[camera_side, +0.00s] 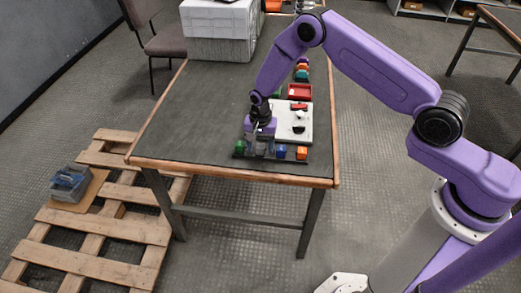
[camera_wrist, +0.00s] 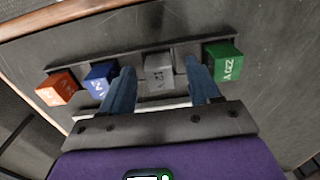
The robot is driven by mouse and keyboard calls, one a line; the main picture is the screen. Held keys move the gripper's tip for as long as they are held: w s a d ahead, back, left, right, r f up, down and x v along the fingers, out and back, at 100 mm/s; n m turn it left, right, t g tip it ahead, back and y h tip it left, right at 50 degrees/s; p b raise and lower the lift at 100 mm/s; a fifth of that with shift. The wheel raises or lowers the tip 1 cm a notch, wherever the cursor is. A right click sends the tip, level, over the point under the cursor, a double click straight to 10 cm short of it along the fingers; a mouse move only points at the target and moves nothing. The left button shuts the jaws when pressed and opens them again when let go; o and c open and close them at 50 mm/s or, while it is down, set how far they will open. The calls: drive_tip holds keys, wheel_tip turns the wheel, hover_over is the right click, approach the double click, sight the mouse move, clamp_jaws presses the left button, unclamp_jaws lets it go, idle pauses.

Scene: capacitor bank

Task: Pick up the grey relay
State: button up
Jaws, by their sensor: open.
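The grey relay (camera_wrist: 159,70) sits in a dark rail between the blue block and the green block in the wrist view. In the side view it is small and partly hidden near the table's front edge. My gripper (camera_wrist: 159,82) is open, with one blue-grey finger on each side of the relay in the wrist view. I cannot tell whether the fingers touch it or how high they are above it. In the side view my gripper (camera_side: 257,138) points down over the rail.
An orange block (camera_wrist: 58,88), a blue block (camera_wrist: 100,78) and a green block (camera_wrist: 222,62) stand in the same rail (camera_wrist: 148,46). A white panel (camera_side: 294,122) and a red tray (camera_side: 300,91) lie behind it. The table's left side is clear.

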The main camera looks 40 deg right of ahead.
drive_tip(key=shift+f, duration=0.4)
drive_tip(key=c, duration=1)
drive_tip(key=shift+r, duration=0.15)
drive_tip(key=shift+c, duration=0.2)
